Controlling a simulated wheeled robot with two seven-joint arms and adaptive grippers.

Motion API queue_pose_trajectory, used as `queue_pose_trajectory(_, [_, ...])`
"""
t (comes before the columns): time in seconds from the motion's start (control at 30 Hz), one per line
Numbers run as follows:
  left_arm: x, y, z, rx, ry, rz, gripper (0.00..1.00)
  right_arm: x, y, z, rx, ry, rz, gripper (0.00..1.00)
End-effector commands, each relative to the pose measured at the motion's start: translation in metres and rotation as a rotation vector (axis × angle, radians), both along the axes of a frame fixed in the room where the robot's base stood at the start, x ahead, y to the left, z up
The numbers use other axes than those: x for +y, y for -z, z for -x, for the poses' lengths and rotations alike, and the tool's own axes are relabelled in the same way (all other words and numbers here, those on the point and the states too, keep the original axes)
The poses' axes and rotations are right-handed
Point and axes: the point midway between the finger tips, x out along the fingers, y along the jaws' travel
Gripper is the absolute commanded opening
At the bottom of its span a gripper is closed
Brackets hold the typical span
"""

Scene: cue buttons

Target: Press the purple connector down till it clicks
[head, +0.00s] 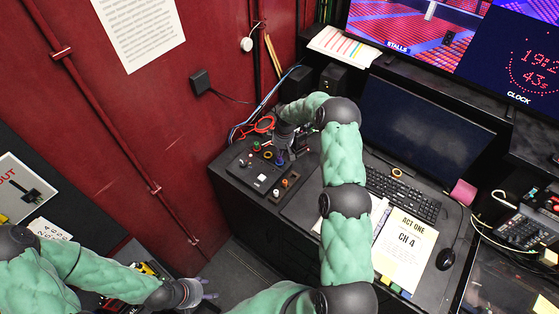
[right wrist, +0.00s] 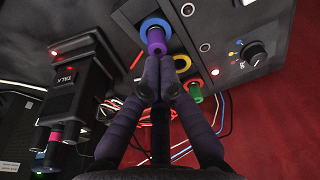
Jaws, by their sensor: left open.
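The purple connector (right wrist: 156,42) stands in a blue ring on the dark panel (right wrist: 125,15) in the right wrist view. In the head view a small blue-purple spot (head: 279,161) shows at the panel just below my right gripper (head: 284,148). My right gripper also shows in the right wrist view (right wrist: 159,66), with its fingertips together right at the near end of the purple connector. I cannot tell whether they touch it. My left gripper (head: 203,292) is open and empty at the lower left of the head view, far from the panel.
A green connector (right wrist: 195,93) sits close to the right of my fingers, below a yellow ring (right wrist: 182,63). A black knob (right wrist: 254,52) is on the panel. A black box with a red light (right wrist: 72,84) and loose cables lie left. A keyboard (head: 405,196) is beside my right arm.

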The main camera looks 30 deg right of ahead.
Motion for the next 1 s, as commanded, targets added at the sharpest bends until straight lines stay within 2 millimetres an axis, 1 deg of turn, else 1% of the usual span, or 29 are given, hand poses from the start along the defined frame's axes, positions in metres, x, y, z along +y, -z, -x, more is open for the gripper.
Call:
queue_pose_trajectory(0.1, [0.000,-0.003,0.000,0.000,0.000,0.000,0.54,0.000,-0.010,0.000,0.000,0.000,0.000,0.00])
queue_pose_trajectory(0.7, [0.000,-0.014,0.000,0.000,0.000,0.000,0.54,0.000,-0.050,0.000,-0.001,0.000,0.001,0.00])
queue_pose_trajectory(1.0, [0.000,-0.015,0.000,0.000,0.000,0.000,0.54,0.000,-0.054,0.000,0.000,0.000,0.000,0.00])
